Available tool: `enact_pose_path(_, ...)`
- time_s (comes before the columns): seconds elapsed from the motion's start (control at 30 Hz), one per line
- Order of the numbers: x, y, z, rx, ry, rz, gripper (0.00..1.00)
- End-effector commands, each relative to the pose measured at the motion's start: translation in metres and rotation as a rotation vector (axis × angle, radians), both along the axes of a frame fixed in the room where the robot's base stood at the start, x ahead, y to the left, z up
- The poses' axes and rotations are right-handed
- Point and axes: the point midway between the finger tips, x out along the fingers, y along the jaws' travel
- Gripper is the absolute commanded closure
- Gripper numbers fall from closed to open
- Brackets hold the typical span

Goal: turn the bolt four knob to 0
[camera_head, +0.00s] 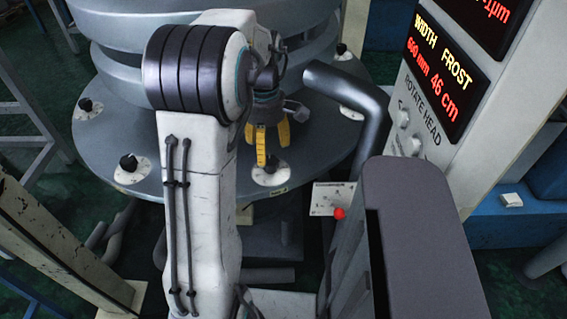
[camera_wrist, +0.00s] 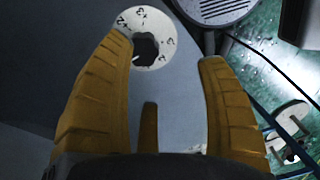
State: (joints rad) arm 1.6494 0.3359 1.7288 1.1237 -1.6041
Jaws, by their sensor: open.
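My gripper (camera_head: 273,152) is open and empty, its yellow fingers pointing down at the near rim of the round grey platform (camera_head: 205,187). Under it is a white dial (camera_head: 270,179), whose knob is largely hidden by the fingers. In the wrist view a black knob (camera_wrist: 147,45) on a white numbered dial (camera_wrist: 163,20) lies ahead between my gripper's spread fingertips (camera_wrist: 166,48), nearer the left one. A small pale mark shows at the knob's lower left. The digits are too small to read surely. I cannot tell which knob is bolt four.
Other black knobs on white dials stand on the rim at left (camera_head: 128,163) and far left (camera_head: 87,105). A thick grey pipe (camera_head: 365,105) rises right of my gripper. A control panel (camera_head: 425,110) with red displays stands at right.

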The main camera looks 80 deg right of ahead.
Motion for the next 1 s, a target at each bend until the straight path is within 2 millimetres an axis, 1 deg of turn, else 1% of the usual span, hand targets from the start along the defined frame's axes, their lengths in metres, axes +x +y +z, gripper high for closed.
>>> enact_pose_path(0.1, 0.0, -0.004, -0.004, -0.021, 0.006, -0.098, 0.33)
enact_pose_path(0.3, -0.001, -0.013, -0.004, -0.061, 0.008, -0.243, 0.33)
enact_pose_path(0.47, -0.001, -0.016, -0.005, -0.074, 0.008, -0.321, 0.33)
enact_pose_path(0.57, -0.002, -0.016, -0.009, -0.072, 0.009, -0.343, 0.33)
enact_pose_path(0.67, -0.002, -0.016, -0.016, -0.07, 0.01, -0.35, 0.33)
enact_pose_path(1.0, -0.002, -0.017, -0.054, -0.069, 0.009, -0.347, 0.33)
